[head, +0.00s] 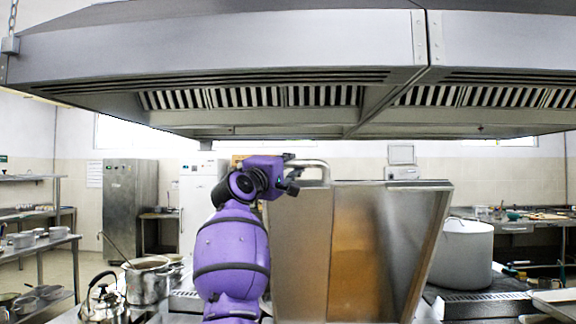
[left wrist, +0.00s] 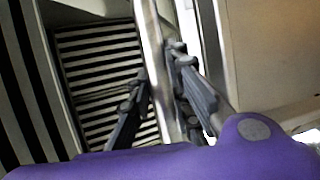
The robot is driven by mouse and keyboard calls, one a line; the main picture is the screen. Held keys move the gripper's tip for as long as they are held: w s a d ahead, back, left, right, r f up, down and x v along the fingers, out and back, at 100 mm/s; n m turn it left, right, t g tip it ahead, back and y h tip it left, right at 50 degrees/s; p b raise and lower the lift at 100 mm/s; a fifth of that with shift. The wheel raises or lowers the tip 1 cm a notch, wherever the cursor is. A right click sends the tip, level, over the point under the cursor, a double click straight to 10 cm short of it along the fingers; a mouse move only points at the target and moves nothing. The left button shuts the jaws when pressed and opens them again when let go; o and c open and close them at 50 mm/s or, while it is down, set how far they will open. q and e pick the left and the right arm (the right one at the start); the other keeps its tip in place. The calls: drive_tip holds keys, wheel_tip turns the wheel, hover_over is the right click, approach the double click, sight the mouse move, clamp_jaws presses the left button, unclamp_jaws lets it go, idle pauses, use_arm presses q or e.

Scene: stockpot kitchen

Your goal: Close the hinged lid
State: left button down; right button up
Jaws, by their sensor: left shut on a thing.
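The hinged lid (head: 390,250) is a large brushed-metal panel standing raised and nearly upright in the middle of the head view, with a brownish patch on its face. A curved metal bar handle (head: 312,165) shows at its top left edge. My left gripper (head: 290,180) is at that handle. In the left wrist view the handle bar (left wrist: 152,40) runs between the two fingers of my left gripper (left wrist: 165,95), which is shut on it. The lid's face (left wrist: 265,50) fills the right of that view. My right gripper is not in view.
A large exhaust hood (head: 230,60) hangs low above the lid. A big pot (head: 463,253) stands to the right. A kettle (head: 103,300) and a smaller pot with a ladle (head: 147,280) stand to the left of my arm.

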use_arm(q)
drive_tip(key=shift+f, duration=0.15)
drive_tip(key=s+f+m+t+h+b, duration=0.3)
drive_tip(key=s+f+m+h+b, duration=0.3)
drive_tip(key=s+f+b, duration=1.1)
drive_tip(key=s+f+h, duration=0.1)
drive_tip(key=s+f, duration=1.4)
drive_tip(key=f, duration=0.3)
drive_tip(key=shift+s, duration=0.3)
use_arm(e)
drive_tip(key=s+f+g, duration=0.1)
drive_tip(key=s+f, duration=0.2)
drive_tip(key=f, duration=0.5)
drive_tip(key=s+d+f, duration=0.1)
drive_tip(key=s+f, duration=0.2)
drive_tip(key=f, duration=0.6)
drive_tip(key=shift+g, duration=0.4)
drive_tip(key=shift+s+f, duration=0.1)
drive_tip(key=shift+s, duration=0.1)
